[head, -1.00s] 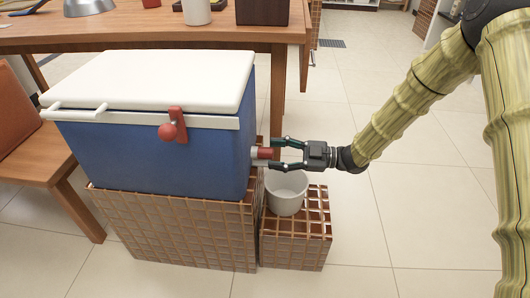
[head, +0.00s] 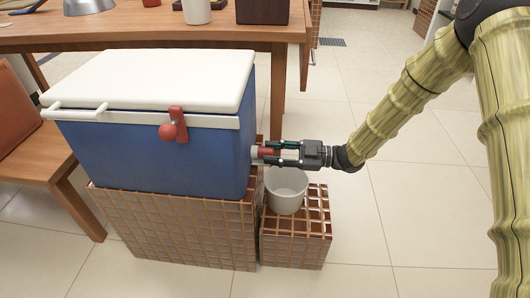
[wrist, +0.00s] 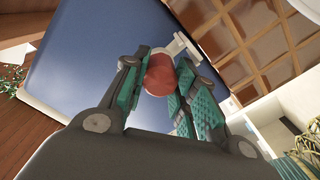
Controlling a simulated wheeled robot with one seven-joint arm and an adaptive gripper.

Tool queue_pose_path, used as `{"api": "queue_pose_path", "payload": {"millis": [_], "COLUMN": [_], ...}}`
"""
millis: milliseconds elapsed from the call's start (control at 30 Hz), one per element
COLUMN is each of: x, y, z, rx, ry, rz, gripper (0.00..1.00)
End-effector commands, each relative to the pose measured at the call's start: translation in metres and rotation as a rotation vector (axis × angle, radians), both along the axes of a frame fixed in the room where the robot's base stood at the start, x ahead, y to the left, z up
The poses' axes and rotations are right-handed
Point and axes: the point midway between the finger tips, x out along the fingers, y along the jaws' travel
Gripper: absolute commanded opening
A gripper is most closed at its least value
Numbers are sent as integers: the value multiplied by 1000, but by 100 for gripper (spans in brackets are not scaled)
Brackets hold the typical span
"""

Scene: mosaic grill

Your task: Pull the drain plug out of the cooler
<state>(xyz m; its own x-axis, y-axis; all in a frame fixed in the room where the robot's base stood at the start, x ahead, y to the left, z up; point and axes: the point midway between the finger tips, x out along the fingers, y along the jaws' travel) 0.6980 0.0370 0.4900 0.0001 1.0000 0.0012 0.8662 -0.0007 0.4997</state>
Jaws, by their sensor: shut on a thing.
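The cooler (head: 160,155) is a blue box with a white lid and a red latch on its front. It stands on a tiled block. The red drain plug (head: 267,151) sticks out of a white spout low on the cooler's right side. My gripper (head: 277,153) reaches in from the right, level with the plug, and its fingers are closed on it. In the wrist view the round red plug (wrist: 160,76) sits between the teal-padded fingers, in front of the white spout (wrist: 182,45). The plug appears still at the spout; whether it is partly withdrawn is unclear.
A white bucket (head: 287,190) stands just below my gripper on a smaller tiled block (head: 296,248). A wooden table (head: 150,37) is behind the cooler and a chair (head: 35,165) is at left. The floor to the right is open.

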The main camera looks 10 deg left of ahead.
Motion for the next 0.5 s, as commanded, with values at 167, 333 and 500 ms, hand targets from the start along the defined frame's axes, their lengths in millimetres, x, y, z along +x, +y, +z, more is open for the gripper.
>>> {"api": "queue_pose_path", "payload": {"millis": [167,333,500], "x": [0,0,0], "y": [-2,-4,-5], "z": [0,1,1], "rx": [0,1,1], "ry": [0,0,0], "rz": [0,0,0], "gripper": [0,0,0]}}
